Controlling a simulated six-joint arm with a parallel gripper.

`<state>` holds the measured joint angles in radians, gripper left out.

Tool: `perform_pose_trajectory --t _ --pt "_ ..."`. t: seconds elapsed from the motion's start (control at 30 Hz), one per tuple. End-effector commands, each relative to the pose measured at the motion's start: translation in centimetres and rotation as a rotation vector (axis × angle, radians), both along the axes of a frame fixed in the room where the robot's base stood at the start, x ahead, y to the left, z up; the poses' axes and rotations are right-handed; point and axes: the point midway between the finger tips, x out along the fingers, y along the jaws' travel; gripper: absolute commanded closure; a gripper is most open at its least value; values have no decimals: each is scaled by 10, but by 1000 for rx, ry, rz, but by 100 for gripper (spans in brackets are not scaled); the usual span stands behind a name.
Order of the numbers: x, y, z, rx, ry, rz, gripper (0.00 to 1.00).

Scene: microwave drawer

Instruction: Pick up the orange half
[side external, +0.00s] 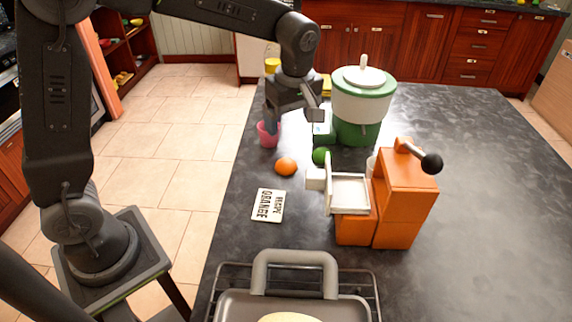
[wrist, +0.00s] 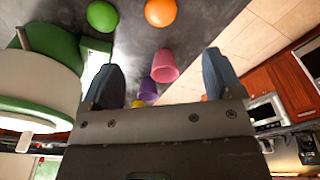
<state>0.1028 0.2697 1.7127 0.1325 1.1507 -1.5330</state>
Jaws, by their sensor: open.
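The orange half (side external: 286,166) is a round orange piece on the dark countertop, in front of the pink cup in the side view. It also shows at the top edge of the wrist view (wrist: 160,11); its cut face is not visible. My gripper (side external: 294,118) is open and empty above the counter, beside the green and white juicer and farther back than the orange half. In the wrist view my gripper's fingers (wrist: 162,62) are spread wide, with the orange half beyond them and apart from them.
A green fruit (side external: 320,156) lies right of the orange half. A pink cup (side external: 268,136) stands behind it near the counter's left edge. The green and white juicer (side external: 362,105), orange press (side external: 405,195), recipe card (side external: 268,204) and rack with a pan (side external: 230,285) surround the area.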

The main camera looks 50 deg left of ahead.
Motion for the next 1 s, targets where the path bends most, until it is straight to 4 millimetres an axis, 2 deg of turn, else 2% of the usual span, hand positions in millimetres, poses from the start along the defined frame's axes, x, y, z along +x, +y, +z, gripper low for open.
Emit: perform_pose_trajectory --t 0.1,0.3,0.57,0.83,1.0 --pt "-1 3 -24 1 7 0 15" --pt "0 8 -59 1 5 0 15" --pt "1 10 -79 -1 2 -1 15" --pt "2 16 -116 0 4 -2 15" --pt "2 17 -125 -1 1 -2 15"
